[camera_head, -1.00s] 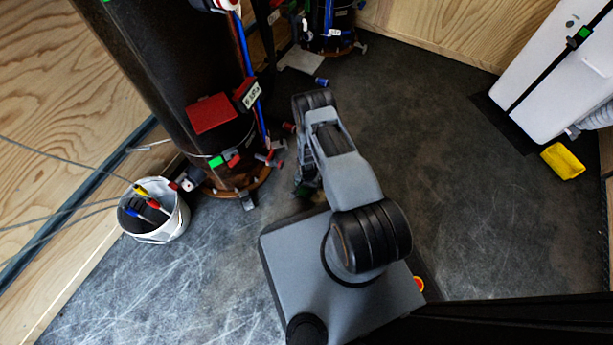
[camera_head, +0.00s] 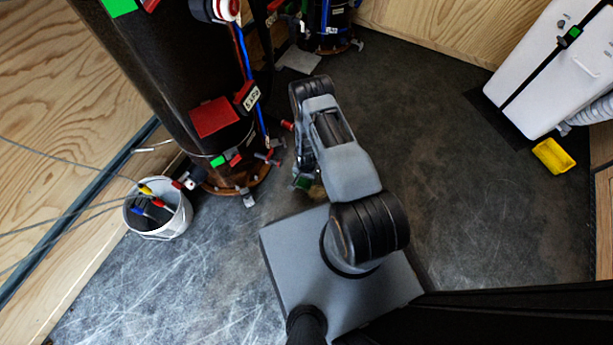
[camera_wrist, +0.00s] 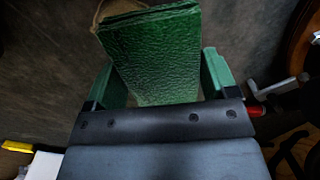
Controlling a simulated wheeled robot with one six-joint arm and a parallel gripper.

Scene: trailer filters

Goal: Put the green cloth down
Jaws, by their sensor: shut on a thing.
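The green cloth (camera_wrist: 152,60) is a folded, textured block in the wrist view. It sits between the two green fingers of my gripper (camera_wrist: 163,82), which is shut on it. In the head view my gripper (camera_head: 304,172) points down beside my arm, mostly hidden by it. A small bit of green cloth (camera_head: 303,183) shows at its tip, over the dark floor. I cannot tell whether the cloth touches the floor.
A tall black filter column (camera_head: 180,75) with clamps at its foot stands left of my gripper. A white bucket (camera_head: 168,222) with coloured-handled tools stands by the left wall. A yellow tray (camera_head: 553,156) lies near a white unit (camera_head: 545,75) at right. Dark floor right of my arm is clear.

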